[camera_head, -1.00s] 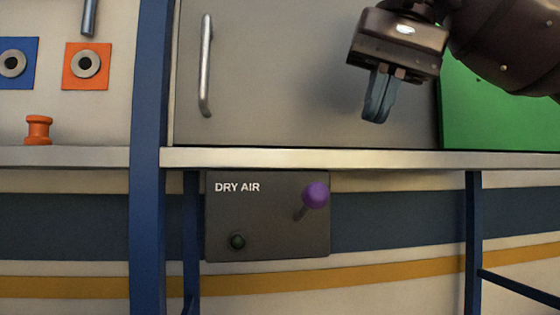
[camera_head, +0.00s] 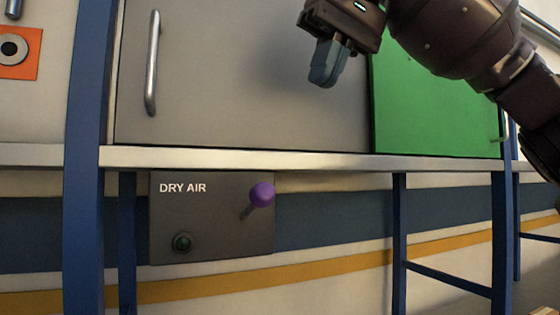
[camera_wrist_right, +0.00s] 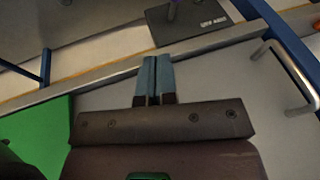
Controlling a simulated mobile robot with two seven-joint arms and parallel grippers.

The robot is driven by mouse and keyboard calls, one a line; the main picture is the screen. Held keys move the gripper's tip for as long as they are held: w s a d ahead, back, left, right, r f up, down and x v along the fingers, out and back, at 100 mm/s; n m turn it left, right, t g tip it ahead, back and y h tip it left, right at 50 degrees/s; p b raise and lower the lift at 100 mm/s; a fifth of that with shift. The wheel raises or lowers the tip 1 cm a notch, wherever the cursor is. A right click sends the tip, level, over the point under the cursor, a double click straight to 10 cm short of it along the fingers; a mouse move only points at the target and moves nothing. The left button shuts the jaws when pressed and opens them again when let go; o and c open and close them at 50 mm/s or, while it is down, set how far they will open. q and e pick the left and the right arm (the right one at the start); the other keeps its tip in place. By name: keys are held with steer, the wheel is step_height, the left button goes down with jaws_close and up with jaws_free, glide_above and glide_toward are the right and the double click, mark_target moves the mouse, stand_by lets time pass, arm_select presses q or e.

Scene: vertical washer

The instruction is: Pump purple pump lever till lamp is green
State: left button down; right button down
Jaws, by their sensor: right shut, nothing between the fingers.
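The purple pump lever (camera_head: 262,194) has a round purple knob on a short stem and sticks out of the dark DRY AIR box (camera_head: 215,225) below the shelf. The lamp (camera_head: 182,243) at the box's lower left is dark green and looks unlit. My right gripper (camera_head: 325,76) is shut and empty, in front of the grey cabinet, above and right of the lever and apart from it. My left gripper is not in view.
A metal shelf edge (camera_head: 300,161) runs between my right gripper and the box. A grey cabinet door with a vertical handle (camera_head: 152,62) and a green panel (camera_head: 430,105) stand above it. Blue posts (camera_head: 88,150) flank the box. Space before the box is clear.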

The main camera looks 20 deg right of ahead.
glide_toward(274, 192)
steer(key=w+d+f, duration=0.1)
steer(key=w+f, duration=0.1)
steer(key=w, duration=0.2)
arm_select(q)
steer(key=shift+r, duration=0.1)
arm_select(e)
steer(key=shift+s+a+f, duration=0.1)
steer(key=shift+a+f, duration=0.55)
steer(key=shift+f, duration=0.3)
steer(key=shift+s+a+f, duration=0.15)
steer(key=shift+a+f, duration=0.45)
steer(key=shift+f, duration=0.3)
steer(key=shift+s+f+t+b, duration=0.3)
steer(key=shift+b, duration=0.2)
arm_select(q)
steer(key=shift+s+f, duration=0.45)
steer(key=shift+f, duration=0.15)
arm_select(e)
steer(key=shift+f, duration=0.1)
